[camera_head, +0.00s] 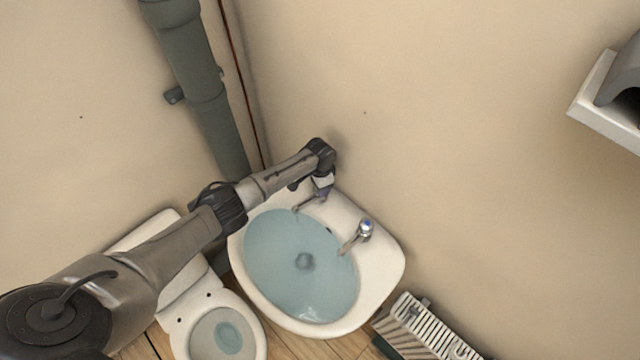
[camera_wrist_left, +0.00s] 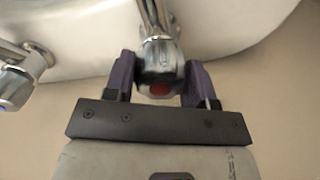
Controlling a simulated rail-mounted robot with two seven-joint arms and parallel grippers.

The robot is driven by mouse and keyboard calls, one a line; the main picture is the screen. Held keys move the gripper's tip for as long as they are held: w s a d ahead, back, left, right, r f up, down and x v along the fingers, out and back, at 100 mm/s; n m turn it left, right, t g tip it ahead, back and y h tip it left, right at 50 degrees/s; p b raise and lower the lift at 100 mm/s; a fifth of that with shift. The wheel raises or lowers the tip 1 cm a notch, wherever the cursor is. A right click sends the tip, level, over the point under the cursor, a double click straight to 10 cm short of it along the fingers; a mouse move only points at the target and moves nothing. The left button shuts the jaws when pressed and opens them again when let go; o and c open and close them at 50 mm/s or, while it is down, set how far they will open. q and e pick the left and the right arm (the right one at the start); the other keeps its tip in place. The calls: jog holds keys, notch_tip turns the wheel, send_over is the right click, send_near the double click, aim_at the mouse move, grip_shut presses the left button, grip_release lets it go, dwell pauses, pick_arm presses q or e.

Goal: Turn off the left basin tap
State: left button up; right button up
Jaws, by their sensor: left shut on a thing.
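The left basin tap shows in the left wrist view as a chrome knob (camera_wrist_left: 157,66) with a red mark. In the head view its spout (camera_head: 308,203) reaches over the basin, and its knob is hidden by my gripper. My left gripper (camera_head: 324,190) is at this tap from above. In the left wrist view its two purple fingers (camera_wrist_left: 158,82) are on either side of the knob, shut on it. The right basin tap (camera_head: 365,228) is chrome with a blue mark and stands apart. My right gripper is in neither view.
The white basin (camera_head: 385,262) holds bluish water around a grey drain. A toilet (camera_head: 180,325) stands at the lower left. A grey-green pipe (camera_head: 200,90) runs down the corner. A white slatted radiator (camera_head: 432,325) is at the lower right, and a white shelf (camera_head: 592,105) juts out at the right.

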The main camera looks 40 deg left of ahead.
pick_arm(q)
jog(key=m, duration=0.3)
jog(key=shift+m, duration=0.3)
jog(key=m, duration=0.2)
jog(key=shift+m, duration=0.7)
jog(key=o, duration=0.9)
jog(key=shift+r, duration=0.5)
notch_tip(320, 180, up, 13)
jog(key=shift+f+p, duration=0.1)
jog(key=shift+p, duration=0.4)
